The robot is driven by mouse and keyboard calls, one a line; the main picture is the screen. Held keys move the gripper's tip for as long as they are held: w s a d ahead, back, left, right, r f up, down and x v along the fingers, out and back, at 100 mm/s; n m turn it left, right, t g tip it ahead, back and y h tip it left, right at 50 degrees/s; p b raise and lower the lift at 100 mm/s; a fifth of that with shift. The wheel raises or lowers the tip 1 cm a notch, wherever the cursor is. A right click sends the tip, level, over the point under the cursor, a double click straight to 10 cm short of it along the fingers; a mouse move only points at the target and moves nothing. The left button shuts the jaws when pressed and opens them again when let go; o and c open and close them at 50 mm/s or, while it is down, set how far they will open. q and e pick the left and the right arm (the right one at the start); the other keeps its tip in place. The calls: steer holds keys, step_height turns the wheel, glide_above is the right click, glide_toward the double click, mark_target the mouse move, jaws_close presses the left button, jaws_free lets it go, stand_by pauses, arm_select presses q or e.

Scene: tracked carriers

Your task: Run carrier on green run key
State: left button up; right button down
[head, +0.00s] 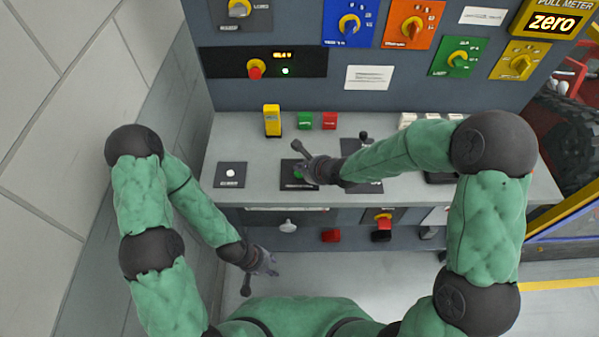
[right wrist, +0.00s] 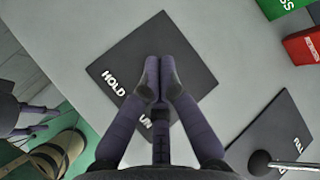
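The green run key (head: 299,174) shows as a small patch of green on a black plate (head: 292,185) on the grey console. In the right wrist view this plate (right wrist: 127,56) reads "HOLD" with part of another word, and my fingers hide the key. My right gripper (head: 308,168) is over the plate. In the right wrist view its fingertips (right wrist: 157,78) are together with nothing seen between them. I cannot tell whether they touch the key. My left gripper (head: 268,266) hangs low in front of the console, its fingers apart and empty.
A lever (head: 363,136) stands to the right, and a plate with a white button (head: 231,173) lies to the left. The pull meter (head: 553,22) reads "zero".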

steer(key=shift+f, duration=0.15)
steer(key=shift+f, duration=0.25)
steer(key=shift+f, duration=0.5)
stand_by(3.1)
stand_by(1.2)
steer(key=shift+r+p, duration=0.95)
steer(key=shift+p, duration=0.15)
step_height(320, 180, up, 5)
steer(key=p, duration=0.5)
